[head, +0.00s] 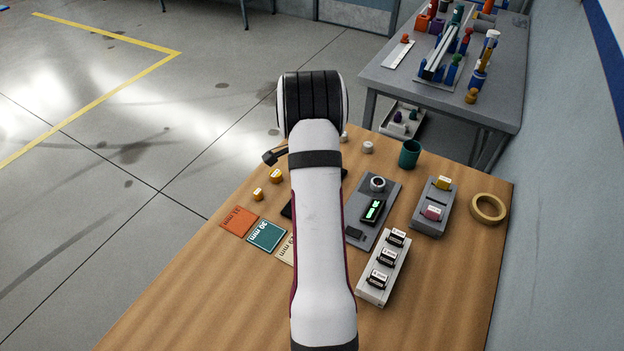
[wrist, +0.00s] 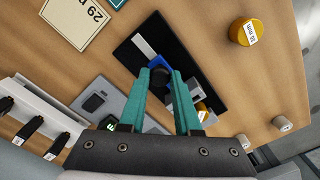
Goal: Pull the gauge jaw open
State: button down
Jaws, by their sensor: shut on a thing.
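The gauge lies on a black base (wrist: 132,52) in the wrist view, with a pale strip (wrist: 143,45) at one end and a grey block (wrist: 208,94) at the other. The blue gauge jaw (wrist: 157,62) shows at my fingertips. My gripper (wrist: 165,72) has two teal fingers, shut on the jaw, with a dark part between them. A yellow piece (wrist: 201,108) sits by the grey block, partly hidden by a finger. In the head view my arm covers the gripper and most of the gauge; only edges of the black base (head: 287,210) show.
Colored size cards (head: 266,236) lie left of my arm, with yellow cylinders (head: 275,176) behind them. A grey device with a display (head: 373,210), a tray of stamp-like pieces (head: 370,292), a grey holder (head: 431,221), a green cup (head: 409,154) and a tape roll (head: 488,208) stand right.

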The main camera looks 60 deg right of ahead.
jog(key=shift+a, duration=0.3)
jog(key=c, duration=0.6)
grip_release()
notch_tip(320, 180, up, 16)
jog(key=shift+f, duration=0.1)
